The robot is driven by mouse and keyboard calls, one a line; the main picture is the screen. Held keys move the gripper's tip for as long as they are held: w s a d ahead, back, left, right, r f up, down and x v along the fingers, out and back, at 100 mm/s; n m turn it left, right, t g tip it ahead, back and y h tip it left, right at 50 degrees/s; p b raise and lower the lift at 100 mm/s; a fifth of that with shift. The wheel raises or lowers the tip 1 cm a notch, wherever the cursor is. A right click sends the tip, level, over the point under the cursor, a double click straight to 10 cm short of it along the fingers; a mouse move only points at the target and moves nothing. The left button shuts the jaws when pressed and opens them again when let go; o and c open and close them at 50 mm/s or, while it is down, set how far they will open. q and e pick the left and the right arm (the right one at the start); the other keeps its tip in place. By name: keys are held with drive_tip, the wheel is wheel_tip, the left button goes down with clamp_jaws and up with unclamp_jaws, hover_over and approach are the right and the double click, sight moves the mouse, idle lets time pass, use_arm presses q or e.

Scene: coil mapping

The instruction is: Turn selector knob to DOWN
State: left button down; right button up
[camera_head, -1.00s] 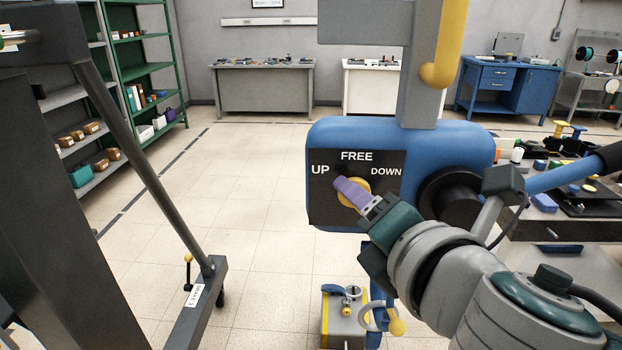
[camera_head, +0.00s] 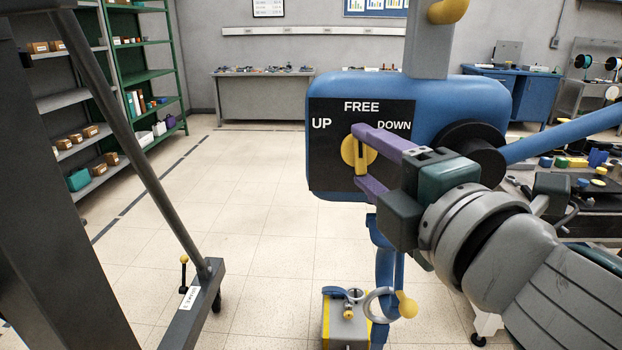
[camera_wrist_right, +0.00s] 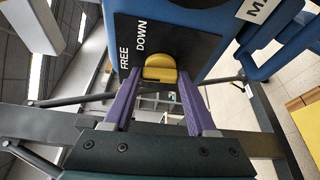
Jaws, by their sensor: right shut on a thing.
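The selector knob (camera_head: 357,152) is a yellow disc with a raised grip bar on a black panel (camera_head: 325,165) marked UP, FREE and DOWN. Its bar looks roughly upright, toward FREE. The panel is on a blue machine housing (camera_head: 470,95). My right gripper (camera_head: 364,160) reaches in from the right, one purple finger above and one below, shut on the knob. In the right wrist view the knob (camera_wrist_right: 160,70) sits between the two fingertips. The fingers hide part of the panel's right side. My left gripper is not in view.
A blue bar (camera_head: 570,130) runs out from the housing to the right, beside a cluttered workbench (camera_head: 590,228). A dark frame (camera_head: 208,300) stands at the left. The floor between is clear.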

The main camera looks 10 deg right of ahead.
drive_tip(key=m+t+b, duration=0.1)
drive_tip(key=m+b, duration=0.2)
drive_tip(key=f+m+t+b, duration=0.1)
drive_tip(key=m+b, duration=0.2)
drive_tip(key=b, duration=0.1)
drive_tip(key=m+t+h+b, duration=0.1)
drive_tip(key=m+b, duration=0.1)
drive_tip(key=shift+a+m+b, duration=0.1)
drive_tip(key=shift+m+b, duration=0.2)
drive_tip(key=shift+m, duration=0.1)
drive_tip(key=shift+r+m+b, duration=0.15)
drive_tip(key=shift+m+b, duration=0.15)
drive_tip(key=shift+m, duration=0.2)
drive_tip(key=o, duration=1.4)
drive_tip(key=shift+c, duration=0.2)
